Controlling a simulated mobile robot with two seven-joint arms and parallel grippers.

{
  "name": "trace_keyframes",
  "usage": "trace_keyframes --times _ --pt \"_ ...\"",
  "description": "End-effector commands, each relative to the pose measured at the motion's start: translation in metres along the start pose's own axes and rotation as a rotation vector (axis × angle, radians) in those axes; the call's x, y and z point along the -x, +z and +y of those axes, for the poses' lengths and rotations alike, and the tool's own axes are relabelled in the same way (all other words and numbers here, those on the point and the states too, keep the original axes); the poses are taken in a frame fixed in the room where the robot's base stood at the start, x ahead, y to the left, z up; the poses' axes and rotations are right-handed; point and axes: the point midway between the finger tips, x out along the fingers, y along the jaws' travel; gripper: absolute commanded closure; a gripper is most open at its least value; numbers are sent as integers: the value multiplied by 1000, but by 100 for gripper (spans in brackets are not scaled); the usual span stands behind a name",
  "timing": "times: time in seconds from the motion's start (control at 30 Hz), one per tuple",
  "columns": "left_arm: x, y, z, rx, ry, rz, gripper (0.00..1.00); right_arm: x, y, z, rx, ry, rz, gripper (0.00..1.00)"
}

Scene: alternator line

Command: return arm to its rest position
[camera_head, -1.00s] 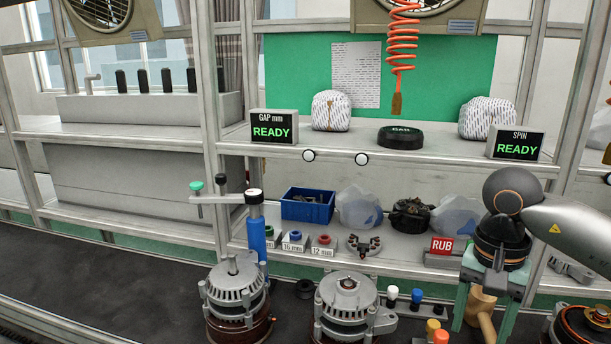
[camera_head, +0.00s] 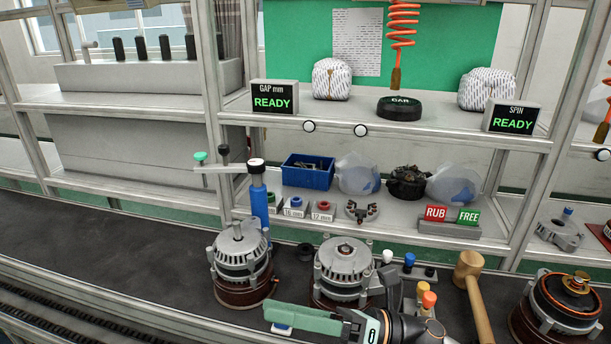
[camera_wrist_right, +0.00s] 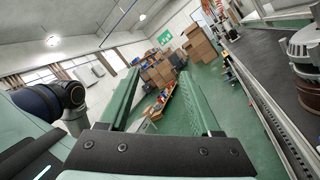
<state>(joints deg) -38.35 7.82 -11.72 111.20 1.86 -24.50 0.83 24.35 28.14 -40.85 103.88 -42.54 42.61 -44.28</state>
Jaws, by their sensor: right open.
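My right gripper (camera_head: 272,318) is low in the middle of the head view, its green fingers pointing left across the front of the bench. In the right wrist view the two green fingers of this gripper (camera_wrist_right: 160,78) stand apart with nothing between them. The gripper and wrist overlap the lower part of the middle alternator (camera_head: 345,262) in the head view; whether they touch cannot be told. My left arm and gripper are not in view.
The left alternator (camera_head: 240,255), a wooden mallet (camera_head: 468,262) and a right-hand rotor unit (camera_head: 566,300) stand on the dark bench (camera_head: 110,245). A press with a blue post (camera_head: 260,205) rises behind. Boxes (camera_wrist_right: 200,42) stand on the green floor in the wrist view.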

Motion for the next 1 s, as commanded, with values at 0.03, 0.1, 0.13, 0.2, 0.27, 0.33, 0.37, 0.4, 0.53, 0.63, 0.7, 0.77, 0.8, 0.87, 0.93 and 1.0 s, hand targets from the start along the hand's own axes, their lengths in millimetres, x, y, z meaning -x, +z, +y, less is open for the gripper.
trace_keyframes --times 0.03,0.1,0.13,0.2,0.27,0.33,0.37,0.4,0.53,0.63,0.7,0.77,0.8,0.87,0.93,1.0 --pt "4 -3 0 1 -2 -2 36 4 8 -6 -147 -23 -126 36" --pt "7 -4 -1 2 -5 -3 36 17 17 -20 -344 -59 -297 36" --pt "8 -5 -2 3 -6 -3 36 24 19 -28 -430 -73 -370 36" --pt "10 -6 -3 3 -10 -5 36 46 20 -47 -632 -108 -540 36" --pt "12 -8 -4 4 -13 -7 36 68 14 -66 -806 -139 -688 36" --pt "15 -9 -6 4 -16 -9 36 98 -1 -87 -1009 -175 -864 36" --pt "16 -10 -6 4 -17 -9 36 112 -10 -95 -1095 -190 -940 36" --pt "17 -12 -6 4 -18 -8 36 131 -25 -106 -1208 -210 -1044 36" --pt "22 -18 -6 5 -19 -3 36 194 -94 -127 -1563 -270 -1391 36" --pt "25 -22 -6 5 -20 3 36 232 -152 -128 -1777 -306 -1630 36" --pt "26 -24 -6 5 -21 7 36 252 -187 -124 -1889 -325 -1769 36" --pt "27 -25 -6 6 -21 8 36 264 -211 -118 -1959 -336 -1864 36" --pt "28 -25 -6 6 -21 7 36 270 -224 -115 -1997 -341 -1915 36" --pt "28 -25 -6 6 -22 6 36 276 -239 -110 -2035 -347 -1973 36" --pt "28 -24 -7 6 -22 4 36 281 -249 -107 -2062 -352 -2014 36" --pt "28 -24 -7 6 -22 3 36 282 -253 -106 -2072 -354 -2029 36"
